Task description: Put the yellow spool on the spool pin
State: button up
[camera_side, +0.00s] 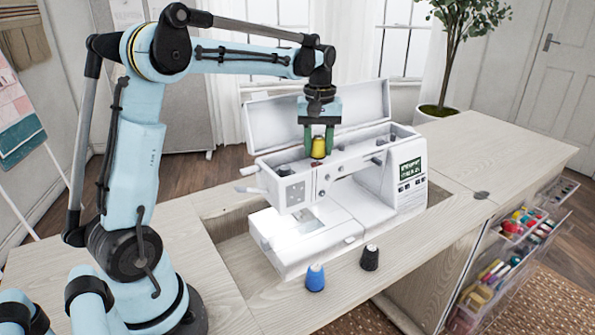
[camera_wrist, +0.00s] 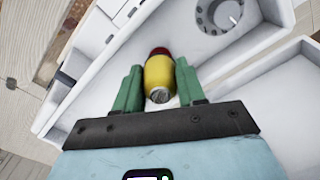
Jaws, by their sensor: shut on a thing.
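The yellow spool (camera_side: 318,148) is held upright or nearly so between the green fingers of my gripper (camera_side: 318,140), over the open top of the white sewing machine (camera_side: 285,190). In the wrist view the yellow spool (camera_wrist: 159,78) sits between the two green fingers (camera_wrist: 159,88), with a dark red end beyond it and a grey end toward the camera. My gripper is shut on it. I cannot clearly make out the spool pin; the spool and fingers may hide it. I cannot tell whether the spool touches the machine.
The machine's raised lid (camera_side: 285,118) stands behind my gripper. A blue spool (camera_side: 315,277) and a black spool (camera_side: 370,257) stand on the wooden table (camera_side: 440,235) in front. Open drawers (camera_side: 510,245) with coloured spools hang at the right. The table's right part is clear.

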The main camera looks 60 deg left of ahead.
jog(key=shift+f, duration=0.45)
jog(key=o, duration=1.1)
notch_tip(320, 180, up, 12)
dwell(0.5)
